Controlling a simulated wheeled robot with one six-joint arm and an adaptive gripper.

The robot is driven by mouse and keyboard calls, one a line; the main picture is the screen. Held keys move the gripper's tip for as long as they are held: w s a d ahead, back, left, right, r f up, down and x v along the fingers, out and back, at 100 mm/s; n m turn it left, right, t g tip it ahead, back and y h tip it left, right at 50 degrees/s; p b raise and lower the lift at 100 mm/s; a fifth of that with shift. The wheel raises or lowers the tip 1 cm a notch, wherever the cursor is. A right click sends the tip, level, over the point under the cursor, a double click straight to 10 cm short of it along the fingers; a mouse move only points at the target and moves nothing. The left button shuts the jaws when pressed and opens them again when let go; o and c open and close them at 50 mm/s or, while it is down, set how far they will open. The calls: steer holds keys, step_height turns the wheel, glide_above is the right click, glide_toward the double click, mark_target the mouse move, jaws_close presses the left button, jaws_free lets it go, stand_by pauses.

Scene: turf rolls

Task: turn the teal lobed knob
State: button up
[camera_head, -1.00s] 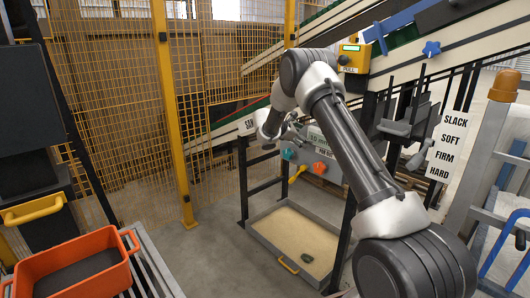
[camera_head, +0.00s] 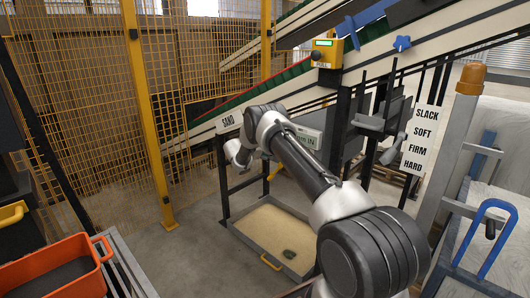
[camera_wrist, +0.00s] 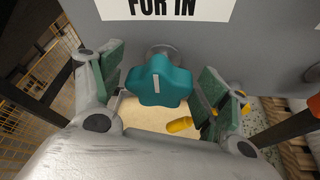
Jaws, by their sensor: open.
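The teal lobed knob (camera_wrist: 158,82) is in the middle of the wrist view, mounted on a grey panel (camera_wrist: 225,50) under a sign partly reading "FOR IN". It has a pale mark on its face. My gripper (camera_wrist: 160,92) is open, with one green-padded finger on each side of the knob. I see gaps between pads and knob, so it does not look gripped. In the head view my arm hides the knob, and the gripper end (camera_head: 238,152) shows only partly, in front of the panel.
A yellow handle end (camera_wrist: 180,124) shows just below the knob, and an orange part lies at the right edge. A sand tray (camera_head: 232,226) stands on the floor below. An orange crate (camera_head: 88,284) is at lower left, and a mesh fence (camera_head: 70,120) stands behind.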

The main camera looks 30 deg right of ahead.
steer(key=shift+d, duration=0.1)
steer(key=c, duration=1)
steer(key=shift+c, duration=0.2)
